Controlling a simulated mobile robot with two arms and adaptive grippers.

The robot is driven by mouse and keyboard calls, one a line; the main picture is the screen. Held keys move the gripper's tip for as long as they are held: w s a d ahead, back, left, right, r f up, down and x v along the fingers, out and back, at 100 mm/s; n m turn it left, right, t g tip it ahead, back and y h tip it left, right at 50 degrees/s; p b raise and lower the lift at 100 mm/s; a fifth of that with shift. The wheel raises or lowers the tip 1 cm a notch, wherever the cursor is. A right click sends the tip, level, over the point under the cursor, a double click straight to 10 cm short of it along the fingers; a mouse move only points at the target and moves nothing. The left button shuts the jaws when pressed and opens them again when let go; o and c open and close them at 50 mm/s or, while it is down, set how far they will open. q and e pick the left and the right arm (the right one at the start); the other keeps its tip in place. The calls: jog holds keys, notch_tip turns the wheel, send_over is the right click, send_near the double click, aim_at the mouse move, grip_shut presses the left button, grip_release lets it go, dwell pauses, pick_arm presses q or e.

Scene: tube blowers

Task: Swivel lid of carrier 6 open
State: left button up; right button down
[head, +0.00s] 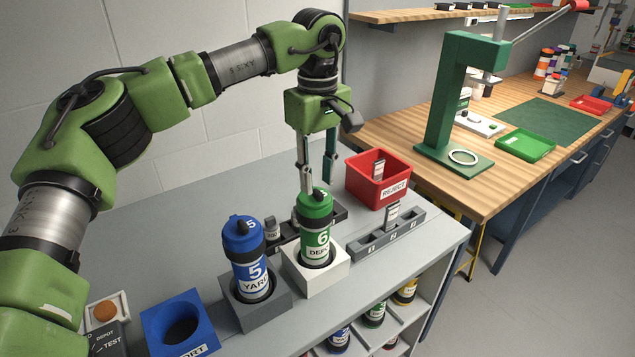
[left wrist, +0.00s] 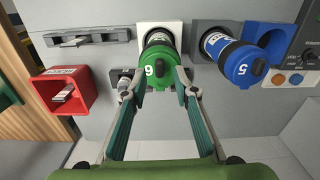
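Carrier 6 (head: 316,236) is a green canister with a white "6" and a DEPOT label. It stands upright in a white square holder (head: 318,276). Its green lid (head: 314,203) sits on top and looks closed. My left gripper (head: 318,188) points down at the lid with its fingers apart. In the left wrist view the left gripper's fingertips (left wrist: 159,95) lie on either side of the green lid (left wrist: 157,68). I cannot tell whether they touch it. My right gripper is not in view.
Blue carrier 5 (head: 247,262) stands close left in a grey holder (head: 243,312). A blue block (head: 190,346) with a hole is further left. A red REJECT bin (head: 360,187) and a grey slotted rack (head: 366,245) are to the right. A green press (head: 447,115) stands on the wooden bench.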

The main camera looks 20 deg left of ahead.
pick_arm(q)
jog(key=shift+f, duration=1.4)
grip_shut()
jog(key=shift+w+d, duration=0.1)
